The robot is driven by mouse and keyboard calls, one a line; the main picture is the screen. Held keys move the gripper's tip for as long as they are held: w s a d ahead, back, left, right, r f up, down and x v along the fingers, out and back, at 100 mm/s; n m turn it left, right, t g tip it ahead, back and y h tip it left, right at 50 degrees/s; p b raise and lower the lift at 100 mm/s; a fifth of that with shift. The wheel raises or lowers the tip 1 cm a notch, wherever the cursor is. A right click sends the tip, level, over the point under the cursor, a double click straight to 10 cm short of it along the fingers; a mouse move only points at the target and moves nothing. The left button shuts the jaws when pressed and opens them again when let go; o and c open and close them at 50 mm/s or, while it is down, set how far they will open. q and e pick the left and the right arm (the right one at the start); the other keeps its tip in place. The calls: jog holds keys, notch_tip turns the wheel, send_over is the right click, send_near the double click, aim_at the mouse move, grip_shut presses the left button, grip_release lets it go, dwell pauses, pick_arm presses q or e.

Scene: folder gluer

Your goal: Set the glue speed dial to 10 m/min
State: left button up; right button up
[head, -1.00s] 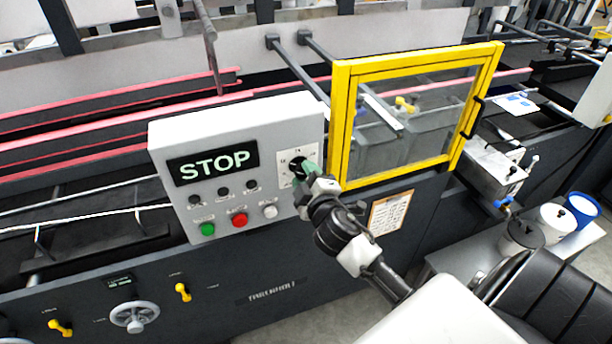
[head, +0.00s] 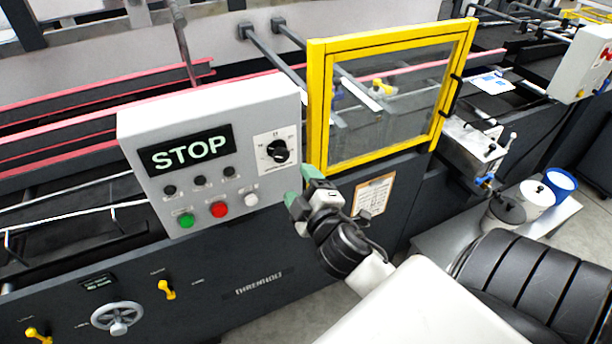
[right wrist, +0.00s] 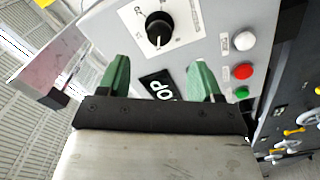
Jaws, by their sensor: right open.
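The glue speed dial (head: 278,151) is a black knob on a white scale plate at the right of the grey control box (head: 130,125). In the right wrist view the dial (right wrist: 159,29) is beyond the fingertips, with a light pointer mark on the knob; the scale numbers are too small to read surely. My right gripper (head: 299,186) has green fingers and is below and right of the dial, apart from it. In the right wrist view its fingers (right wrist: 158,75) are spread wide with nothing between them. My left gripper is not in view.
The box carries a STOP display (head: 190,151), a green button (head: 186,220), a red button (head: 219,209) and a white button (head: 251,199). A yellow-framed guard door (head: 317,110) stands close right of the box. Pots (head: 537,195) stand on a shelf at right.

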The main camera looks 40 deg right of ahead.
jog(key=shift+v, duration=1.15)
jog(key=s+a+f+m+g+y+b, duration=0.15)
jog(key=f+g, duration=0.25)
jog(key=f, duration=1.4)
jog(key=s+f+m+g+y+b, duration=0.15)
jog(key=f+g, duration=0.25)
jog(key=f, duration=1.4)
jog(key=s+a+f+m+g, duration=0.15)
jog(key=s+f+g, duration=0.25)
jog(key=s+f, duration=0.95)
jog(key=s+a+f+m+g+b, duration=0.1)
jog(key=s+f+g, duration=0.1)
jog(key=s+f, duration=0.3)
jog(key=s+a+f+m+g+y, duration=0.1)
jog(key=s+a+f+g, duration=0.1)
jog(key=s+f, duration=0.4)
jog(key=s, duration=0.5)
jog(key=shift+s+f+g+b, duration=0.3)
jog(key=shift+s+b, duration=0.05)
